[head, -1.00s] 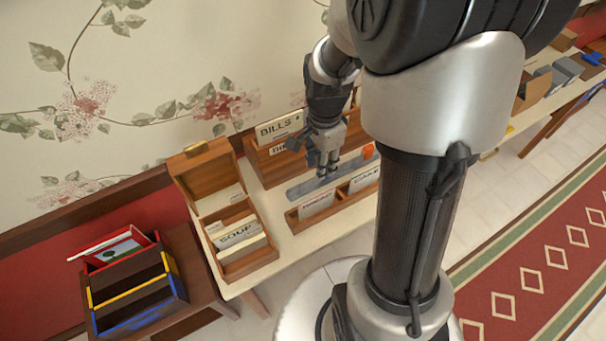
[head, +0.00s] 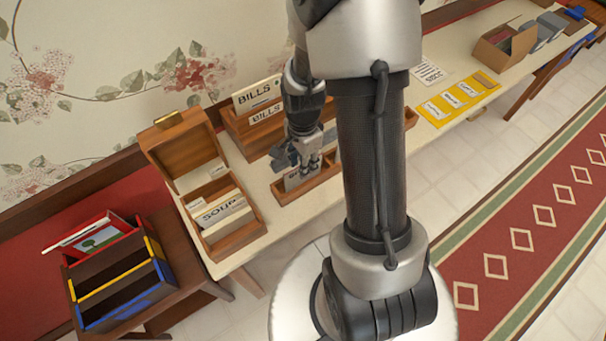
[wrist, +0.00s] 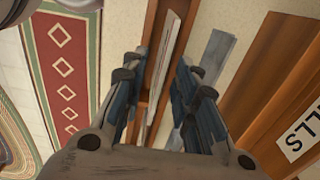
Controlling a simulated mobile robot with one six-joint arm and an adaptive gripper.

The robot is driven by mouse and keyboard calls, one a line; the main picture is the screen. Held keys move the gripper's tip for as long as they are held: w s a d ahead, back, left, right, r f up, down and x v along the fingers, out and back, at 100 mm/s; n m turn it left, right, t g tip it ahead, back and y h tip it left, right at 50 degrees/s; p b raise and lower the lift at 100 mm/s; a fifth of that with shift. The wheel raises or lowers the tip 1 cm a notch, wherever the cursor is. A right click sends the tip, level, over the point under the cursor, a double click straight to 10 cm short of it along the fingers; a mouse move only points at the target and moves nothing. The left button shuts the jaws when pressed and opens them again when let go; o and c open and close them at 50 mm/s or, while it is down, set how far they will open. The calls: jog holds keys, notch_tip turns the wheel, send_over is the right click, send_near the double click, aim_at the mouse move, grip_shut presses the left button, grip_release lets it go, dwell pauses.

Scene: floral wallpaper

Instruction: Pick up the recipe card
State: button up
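A low wooden card tray (head: 325,192) stands near the table's front edge. Left of the tray, an open-lidded wooden box (head: 240,240) holds cards, one marked SOUP (head: 218,211).
A wooden BILLS holder (head: 235,137) stands behind the tray, near the wall. A grey strip (wrist: 214,58) lies between them.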

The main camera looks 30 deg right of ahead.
jog(key=shift+f, duration=0.5)
jog(key=shift+c, duration=0.5)
grip_shut()
jog(key=shift+r, duration=0.1)
